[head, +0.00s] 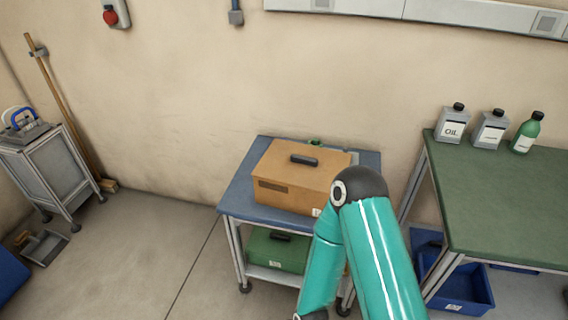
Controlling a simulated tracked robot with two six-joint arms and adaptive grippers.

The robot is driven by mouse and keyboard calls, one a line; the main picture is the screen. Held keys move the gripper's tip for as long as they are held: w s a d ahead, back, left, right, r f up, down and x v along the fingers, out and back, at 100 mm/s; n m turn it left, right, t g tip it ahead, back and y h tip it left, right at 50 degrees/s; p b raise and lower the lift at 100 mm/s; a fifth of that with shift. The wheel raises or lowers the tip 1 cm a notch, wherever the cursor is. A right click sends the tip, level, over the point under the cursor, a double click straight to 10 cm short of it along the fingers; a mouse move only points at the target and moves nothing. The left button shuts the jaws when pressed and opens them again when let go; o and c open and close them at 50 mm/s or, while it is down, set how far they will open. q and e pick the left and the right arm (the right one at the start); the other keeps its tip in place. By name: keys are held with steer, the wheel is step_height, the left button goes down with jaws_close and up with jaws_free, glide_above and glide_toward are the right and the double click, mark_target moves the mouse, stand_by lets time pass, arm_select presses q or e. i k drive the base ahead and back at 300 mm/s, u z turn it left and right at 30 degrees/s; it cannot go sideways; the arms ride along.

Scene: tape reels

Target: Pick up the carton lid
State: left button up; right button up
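A brown carton (287,196) stands on the blue-topped cart (237,199) in the middle of the head view. Its flat brown top, which looks like the carton lid (280,162), has a black handle (304,160) and sits on the carton. A teal arm of mine hides the carton's front right corner. The arm bends at a dark joint and runs down out of the bottom edge. Neither of my grippers shows, so I cannot see what they hold.
A green case (274,252) lies on the cart's lower shelf. A green-topped table (500,195) with bottles (526,133) stands at the right, with blue bins (465,291) below. A grey cabinet (48,172) and a broom (62,100) are at the left. The floor between is clear.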

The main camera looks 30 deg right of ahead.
mark_target(308, 166)
steer(key=u, duration=0.1)
steer(key=i, duration=1)
steer(key=z, duration=0.6)
